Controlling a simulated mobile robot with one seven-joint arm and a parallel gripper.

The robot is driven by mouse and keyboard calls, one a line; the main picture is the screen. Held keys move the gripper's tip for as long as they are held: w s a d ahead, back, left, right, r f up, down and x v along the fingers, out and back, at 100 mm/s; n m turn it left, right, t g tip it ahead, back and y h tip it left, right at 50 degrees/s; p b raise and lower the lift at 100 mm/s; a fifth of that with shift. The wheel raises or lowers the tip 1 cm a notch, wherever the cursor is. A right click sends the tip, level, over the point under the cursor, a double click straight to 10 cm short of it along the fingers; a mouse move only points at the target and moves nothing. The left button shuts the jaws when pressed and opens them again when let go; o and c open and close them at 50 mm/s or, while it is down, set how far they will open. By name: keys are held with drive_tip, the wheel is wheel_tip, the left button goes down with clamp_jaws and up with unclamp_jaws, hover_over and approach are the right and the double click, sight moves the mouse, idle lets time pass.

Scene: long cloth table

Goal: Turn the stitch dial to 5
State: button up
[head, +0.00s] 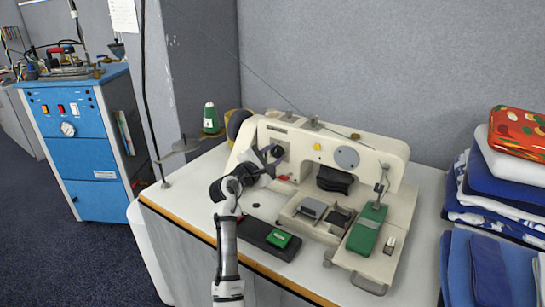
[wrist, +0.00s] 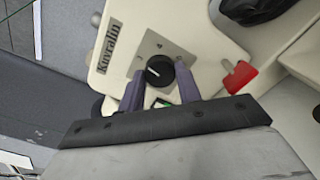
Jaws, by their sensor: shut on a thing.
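The stitch dial (wrist: 160,70) is a round black knob with a white pointer line, set on a grey plate (wrist: 165,42) with small marks on the sewing machine. In the wrist view the pointer line lies toward the left; the marks are partly hidden and I cannot read its setting surely. My gripper (wrist: 160,82) has one finger on each side of the dial and is shut on it. In the head view my gripper (head: 272,157) reaches the left end of the cream sewing machine (head: 310,145), and the dial (head: 279,151) shows between the fingers.
A red lever (wrist: 240,78) sticks out just right of my gripper. A black tray with a green box (head: 278,238) lies on the table in front. A green thread spool (head: 210,117) stands at the left. Folded cloths (head: 500,190) are stacked at the right.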

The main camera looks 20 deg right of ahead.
drive_tip(key=m+b, duration=0.1)
drive_tip(key=m, duration=0.2)
drive_tip(key=shift+f+m, duration=0.1)
drive_tip(key=shift+m, duration=0.2)
drive_tip(key=m+b, duration=0.1)
drive_tip(key=m, duration=0.2)
drive_tip(key=shift+b, duration=0.4)
drive_tip(key=m+b, duration=0.3)
drive_tip(key=m, duration=0.3)
drive_tip(key=shift+m+b, duration=0.3)
drive_tip(key=shift+m, duration=0.1)
drive_tip(key=m+b, duration=0.3)
drive_tip(key=m, duration=0.2)
drive_tip(key=shift+y, duration=0.3)
drive_tip(key=shift+m+b, duration=1.05)
drive_tip(key=shift+m, duration=0.55)
drive_tip(key=o, duration=1)
drive_tip(key=b+v, duration=0.1)
drive_tip(key=v, duration=1.3)
